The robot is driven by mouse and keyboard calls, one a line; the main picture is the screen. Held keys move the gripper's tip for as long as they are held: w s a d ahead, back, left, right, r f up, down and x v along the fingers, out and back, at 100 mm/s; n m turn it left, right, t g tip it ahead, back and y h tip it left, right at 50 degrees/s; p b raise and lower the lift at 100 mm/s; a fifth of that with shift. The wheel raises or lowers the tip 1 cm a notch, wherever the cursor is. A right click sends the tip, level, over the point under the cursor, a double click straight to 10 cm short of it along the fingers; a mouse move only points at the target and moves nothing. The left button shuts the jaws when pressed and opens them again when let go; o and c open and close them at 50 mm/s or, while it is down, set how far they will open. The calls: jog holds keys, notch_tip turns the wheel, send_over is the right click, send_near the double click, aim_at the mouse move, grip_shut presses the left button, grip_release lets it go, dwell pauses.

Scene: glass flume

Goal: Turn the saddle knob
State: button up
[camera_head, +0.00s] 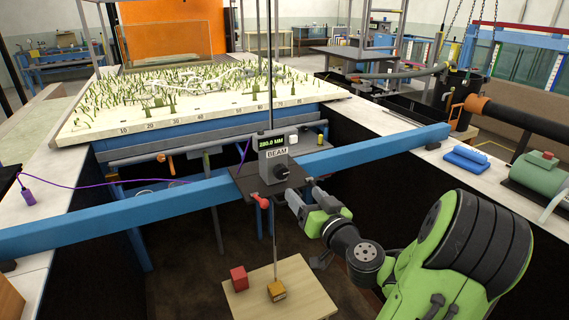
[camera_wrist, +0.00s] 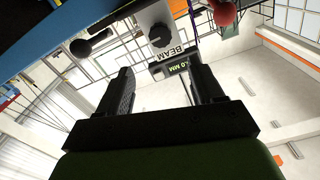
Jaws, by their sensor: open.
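A grey instrument box (camera_head: 273,158) labelled BEAM stands on the dark saddle plate (camera_head: 246,184) on the blue beam. Its lit display reads about 280 MM. A black round knob (camera_head: 281,171) is on its front face. The knob also shows in the wrist view (camera_wrist: 160,36), upside down, beyond the fingertips and roughly centred between them. A red ball handle (camera_head: 262,202) hangs at the saddle's lower front and shows in the wrist view (camera_wrist: 222,13). My gripper (camera_head: 297,197) is open and empty, below and right of the knob, apart from it.
The blue beam (camera_head: 380,145) spans the flume. A thin vertical rod (camera_head: 275,240) runs through the saddle to a wooden board (camera_head: 302,300) bearing a red cube (camera_head: 239,278) and an orange-brown block (camera_head: 277,291). A black ball (camera_wrist: 80,48) sits left in the wrist view.

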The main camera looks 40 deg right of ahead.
aim_at(283, 172)
jog(key=p+x, duration=0.3)
jog(key=x, duration=0.8)
jog(key=shift+w+f, duration=0.1)
jog(key=shift+w, duration=0.2)
jog(key=shift+c, duration=0.5)
jog(key=c, duration=1)
